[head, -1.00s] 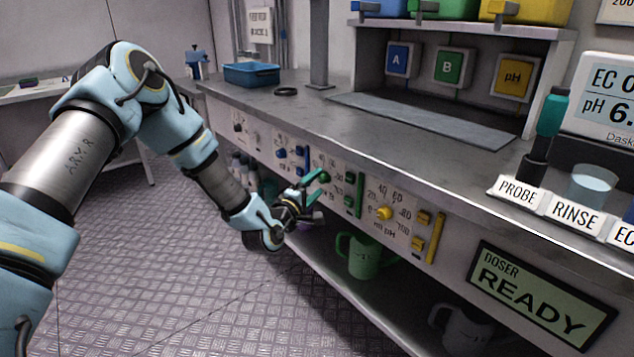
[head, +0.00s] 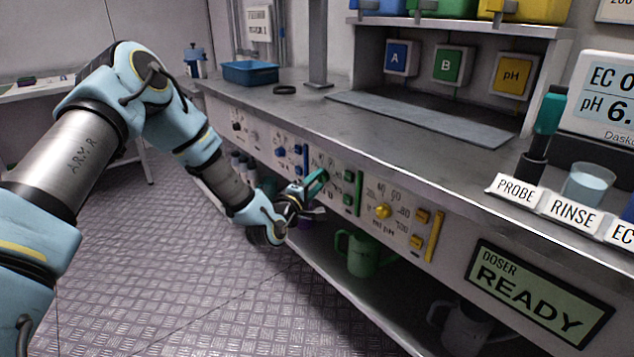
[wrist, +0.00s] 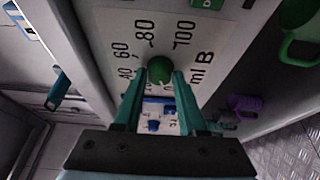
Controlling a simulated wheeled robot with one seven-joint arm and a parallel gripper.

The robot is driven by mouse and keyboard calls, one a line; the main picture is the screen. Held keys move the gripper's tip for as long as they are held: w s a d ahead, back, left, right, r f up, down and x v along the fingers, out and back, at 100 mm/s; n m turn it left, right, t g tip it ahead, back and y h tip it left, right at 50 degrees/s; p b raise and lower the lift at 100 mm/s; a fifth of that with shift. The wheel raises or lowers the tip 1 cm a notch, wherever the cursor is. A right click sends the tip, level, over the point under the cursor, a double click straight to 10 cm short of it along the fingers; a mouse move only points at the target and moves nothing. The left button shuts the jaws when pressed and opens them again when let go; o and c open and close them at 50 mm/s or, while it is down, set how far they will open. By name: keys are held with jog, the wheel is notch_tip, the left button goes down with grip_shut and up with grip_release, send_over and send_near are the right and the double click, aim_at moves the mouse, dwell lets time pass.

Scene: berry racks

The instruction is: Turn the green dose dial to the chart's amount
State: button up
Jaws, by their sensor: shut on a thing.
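The green dose dial (wrist: 159,70) is a round knob on a white panel in the wrist view. The scale around it reads 40, 60, 80, 100 and "ml B". My gripper (wrist: 160,78) has its two green fingers shut on the dial, one on each side. The dial's pointer mark is hidden or too small to read. In the head view my gripper (head: 316,184) is at the bench's front panel and mostly covers the dial. The chart cannot be made out; a cut-off sheet (head: 616,8) at the top right shows "200".
A yellow dial (head: 382,211) is to the right on the same panel, with green buttons (head: 348,176) between. A green jug (head: 361,256) stands on the shelf below. The doser display (head: 541,299) reads READY. A purple mug (wrist: 244,105) is close by in the wrist view.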

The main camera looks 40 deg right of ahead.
grip_shut()
jog(key=shift+f+b, duration=0.15)
jog(key=shift+b, duration=0.25)
